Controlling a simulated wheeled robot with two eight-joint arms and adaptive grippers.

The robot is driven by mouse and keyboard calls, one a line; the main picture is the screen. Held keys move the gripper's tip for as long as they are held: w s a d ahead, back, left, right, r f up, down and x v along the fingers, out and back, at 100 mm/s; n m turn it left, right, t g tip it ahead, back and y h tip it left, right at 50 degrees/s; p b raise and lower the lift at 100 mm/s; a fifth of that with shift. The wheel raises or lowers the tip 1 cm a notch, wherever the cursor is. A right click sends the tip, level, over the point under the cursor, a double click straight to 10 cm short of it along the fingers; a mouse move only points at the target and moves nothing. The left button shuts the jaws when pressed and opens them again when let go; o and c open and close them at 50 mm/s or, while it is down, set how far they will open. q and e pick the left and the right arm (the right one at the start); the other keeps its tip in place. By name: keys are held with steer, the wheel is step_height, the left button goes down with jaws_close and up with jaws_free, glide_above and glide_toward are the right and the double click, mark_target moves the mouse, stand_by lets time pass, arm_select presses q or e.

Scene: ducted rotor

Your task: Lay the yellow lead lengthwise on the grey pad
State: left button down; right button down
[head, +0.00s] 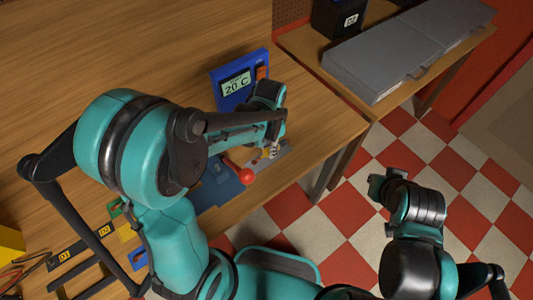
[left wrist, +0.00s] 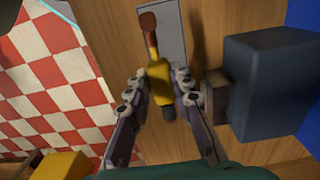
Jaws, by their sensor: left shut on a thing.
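My left gripper (head: 273,151) is shut on the yellow lead, low over the table near its right edge. In the left wrist view, the fingers (left wrist: 156,88) grip the lead's yellow body (left wrist: 158,74) from both sides. Its brown-red end (left wrist: 148,23) points to the top of that view, and a dark stub shows below. The grey pad (head: 286,153) is beneath and beside the gripper; it also shows in the wrist view (left wrist: 174,30). The lead lies roughly along the pad's length, but I cannot tell if they touch. My right gripper (head: 382,188) is over the floor, its fingers unclear.
A blue meter (head: 232,92) reading 20 C stands behind the left gripper. A red ball (head: 247,176) and a blue plate (head: 218,189) are close by. In the wrist view, a dark blue block (left wrist: 272,88) stands right of the fingers. The table's far left is clear.

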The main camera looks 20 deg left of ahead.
mark_target(267, 153)
arm_select(q)
steer(key=shift+w+a+f, duration=0.4)
steer(key=shift+a+f, duration=0.05)
steer(key=shift+f+b, duration=0.75)
steer(key=shift+f, duration=1.25)
steer(key=shift+f, duration=0.1)
steer(key=c, duration=1.3)
jaws_free()
steer(key=shift+c, duration=0.2)
